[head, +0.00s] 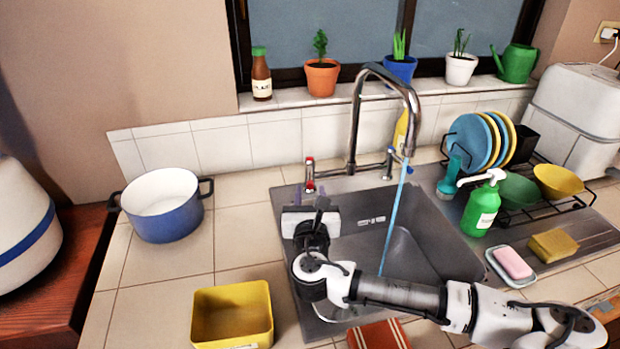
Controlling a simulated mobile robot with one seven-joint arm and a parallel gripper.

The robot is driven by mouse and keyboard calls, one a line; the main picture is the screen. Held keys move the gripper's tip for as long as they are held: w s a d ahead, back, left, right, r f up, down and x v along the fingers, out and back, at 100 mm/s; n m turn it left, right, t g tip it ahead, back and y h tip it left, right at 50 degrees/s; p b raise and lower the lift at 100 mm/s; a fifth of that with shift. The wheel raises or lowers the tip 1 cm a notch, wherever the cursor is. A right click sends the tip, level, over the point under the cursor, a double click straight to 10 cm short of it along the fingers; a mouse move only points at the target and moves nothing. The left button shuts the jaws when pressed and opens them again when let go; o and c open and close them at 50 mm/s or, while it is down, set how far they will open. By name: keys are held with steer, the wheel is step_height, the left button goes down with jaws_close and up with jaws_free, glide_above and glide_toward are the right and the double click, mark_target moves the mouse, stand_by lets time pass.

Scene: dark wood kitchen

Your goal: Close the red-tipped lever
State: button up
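The red-tipped lever (309,174) stands upright at the left of the chrome faucet (353,130), behind the sink. A second lever with a blue tip (394,157) is on the faucet's right. A blue-tinted stream of water (394,222) runs from the spout into the sink (425,225). My gripper (309,200) is over the sink's back left corner, just in front of the red-tipped lever in the picture. Its hand hides most of the fingers, so their opening is unclear. I cannot tell whether it touches the lever.
A blue pot (165,222) and a yellow box (232,316) are on the left counter. A green soap bottle (481,208), a dish rack (545,206), pink soap (512,263) and a sponge (554,245) are on the right. Potted plants line the sill. My arm crosses the sink's front.

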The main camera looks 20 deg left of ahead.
mark_target(310, 184)
steer(key=p+x, duration=0.1)
steer(key=x, duration=0.4)
steer(key=shift+w+a, duration=0.1)
steer(key=shift+w, duration=0.2)
jaws_close()
